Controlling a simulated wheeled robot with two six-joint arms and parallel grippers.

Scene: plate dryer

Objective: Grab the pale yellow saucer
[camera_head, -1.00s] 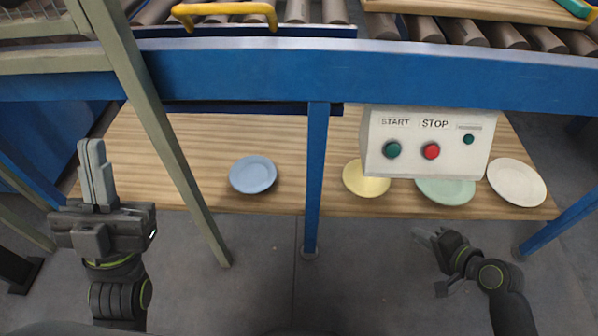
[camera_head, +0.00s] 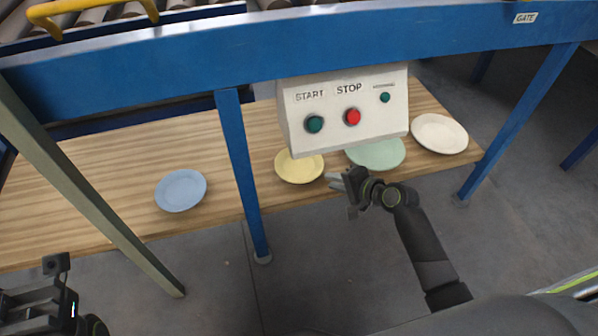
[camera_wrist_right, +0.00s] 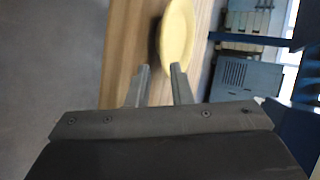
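The pale yellow saucer (camera_head: 299,167) lies on the wooden shelf below the control box, near the shelf's front edge. In the right wrist view the yellow saucer (camera_wrist_right: 178,38) is just beyond the fingertips, its left part ahead of the gap. My right gripper (camera_head: 337,181) is at the saucer's lower right in the head view. In the wrist view the right gripper (camera_wrist_right: 158,72) has its fingers apart with nothing between them. Contact with the saucer cannot be told. My left gripper (camera_head: 52,268) is at the lower left, away from the saucers; its finger gap is unclear.
A green saucer (camera_head: 376,153) lies close right of the yellow one, then a white saucer (camera_head: 439,134). A blue saucer (camera_head: 181,190) lies left, beyond a blue post (camera_head: 241,175). The control box (camera_head: 345,110) hangs low above the yellow and green saucers.

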